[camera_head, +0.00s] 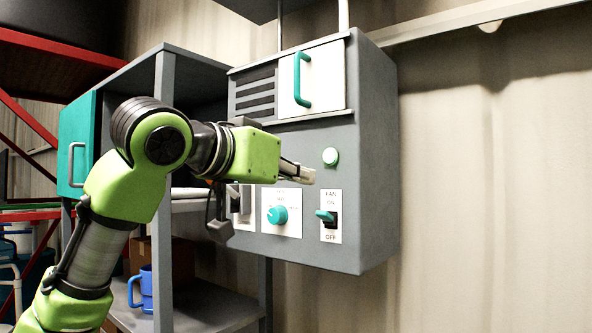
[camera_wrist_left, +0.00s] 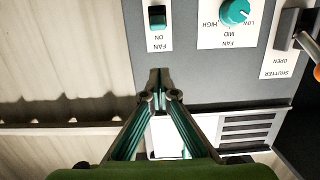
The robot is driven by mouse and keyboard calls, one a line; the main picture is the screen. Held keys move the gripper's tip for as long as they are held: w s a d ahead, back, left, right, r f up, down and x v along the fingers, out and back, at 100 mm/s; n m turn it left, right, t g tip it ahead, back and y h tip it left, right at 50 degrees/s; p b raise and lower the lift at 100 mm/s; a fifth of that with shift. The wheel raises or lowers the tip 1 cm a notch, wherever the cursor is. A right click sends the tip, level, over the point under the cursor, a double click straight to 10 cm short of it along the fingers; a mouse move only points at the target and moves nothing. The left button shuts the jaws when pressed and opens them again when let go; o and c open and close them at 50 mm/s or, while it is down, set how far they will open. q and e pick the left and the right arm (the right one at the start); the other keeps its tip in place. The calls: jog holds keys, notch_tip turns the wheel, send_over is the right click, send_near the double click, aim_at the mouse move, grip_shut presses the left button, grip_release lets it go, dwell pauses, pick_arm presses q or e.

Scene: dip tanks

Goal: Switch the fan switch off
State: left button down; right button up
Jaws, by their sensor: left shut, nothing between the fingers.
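The fan switch (camera_head: 326,215) is a teal lever in a black slot on a white plate marked FAN, ON and OFF. It is on the lower right of the grey control box's front, and its lever sits toward the ON end. The switch also shows upside down at the top of the left wrist view (camera_wrist_left: 157,16), partly cut off. My left gripper (camera_head: 305,174) is shut and empty, in front of the box, up and left of the switch and apart from it. Its closed fingertips (camera_wrist_left: 159,75) point toward the switch plate in the left wrist view. My right gripper is not in view.
Left of the switch is a teal fan speed knob (camera_head: 279,215). A shutter lever (camera_wrist_left: 288,29) is beyond it. A pale green round button (camera_head: 330,156) sits above the switch. A teal handle (camera_head: 302,79) is on the white panel above. Right of the box is bare wall.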

aim_at(332, 181)
pick_arm(q)
jog(key=p+x, duration=0.1)
jog(key=x, duration=0.1)
jog(key=p+x, duration=0.1)
jog(key=x, duration=0.1)
jog(key=p+x, duration=0.1)
jog(key=x, duration=0.1)
jog(key=shift+w+d+r, duration=0.1)
jog(key=shift+w+r, duration=0.05)
jog(key=shift+r, duration=0.15)
jog(key=f, duration=0.1)
jog(key=f+p, duration=0.1)
jog(key=shift+s+a+f, duration=0.2)
jog(key=shift+s+f, duration=0.15)
jog(key=shift+s+a+f, duration=0.2)
jog(key=shift+a+f, duration=0.1)
jog(key=shift+f, duration=0.45)
jog(key=shift+s, duration=0.1)
